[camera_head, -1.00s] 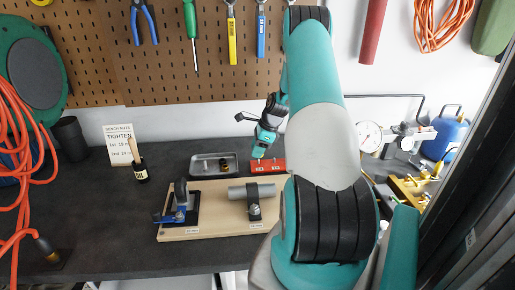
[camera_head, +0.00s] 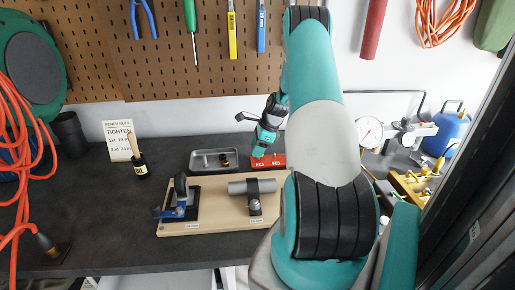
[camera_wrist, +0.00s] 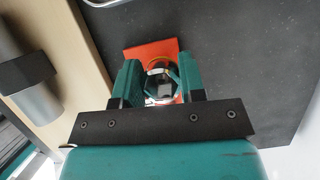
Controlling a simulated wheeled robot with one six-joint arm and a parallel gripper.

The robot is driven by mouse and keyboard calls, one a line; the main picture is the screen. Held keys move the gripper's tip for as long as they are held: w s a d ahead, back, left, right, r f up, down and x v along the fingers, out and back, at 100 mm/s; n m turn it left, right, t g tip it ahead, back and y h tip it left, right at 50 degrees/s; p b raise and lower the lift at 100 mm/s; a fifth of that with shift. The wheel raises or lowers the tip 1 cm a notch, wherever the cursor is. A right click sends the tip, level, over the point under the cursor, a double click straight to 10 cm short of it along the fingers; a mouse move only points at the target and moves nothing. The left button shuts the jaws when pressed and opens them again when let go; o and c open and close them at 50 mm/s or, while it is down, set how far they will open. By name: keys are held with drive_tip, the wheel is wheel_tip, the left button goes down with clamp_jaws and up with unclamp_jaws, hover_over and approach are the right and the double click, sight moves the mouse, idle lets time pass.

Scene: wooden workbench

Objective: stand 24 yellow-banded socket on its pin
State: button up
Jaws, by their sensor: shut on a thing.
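My gripper (camera_head: 258,154) is at the red pin rail (camera_head: 274,161) at the back of the bench, pointing down at its left part. In the wrist view my gripper (camera_wrist: 160,84) is shut on a round metal socket (camera_wrist: 161,76), held between the two teal fingers. A thin yellowish ring shows around its edge. The red rail (camera_wrist: 137,53) lies right behind the socket in that view. The pin under the socket is hidden, so I cannot tell whether the socket is around it.
A grey metal tray (camera_head: 201,163) with small dark and brass-coloured parts stands left of the rail. A wooden board (camera_head: 220,215) with a clamp (camera_head: 180,200) and a grey cylinder (camera_head: 240,187) lies in front. Gauge and brass fittings stand at right. The bench's left middle is clear.

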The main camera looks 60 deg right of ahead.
drive_tip(key=shift+f, duration=0.1)
drive_tip(key=shift+f, duration=0.6)
drive_tip(key=shift+f+b, duration=0.2)
drive_tip(key=shift+b, duration=0.1)
drive_tip(key=o, duration=1)
drive_tip(key=shift+o, duration=0.2)
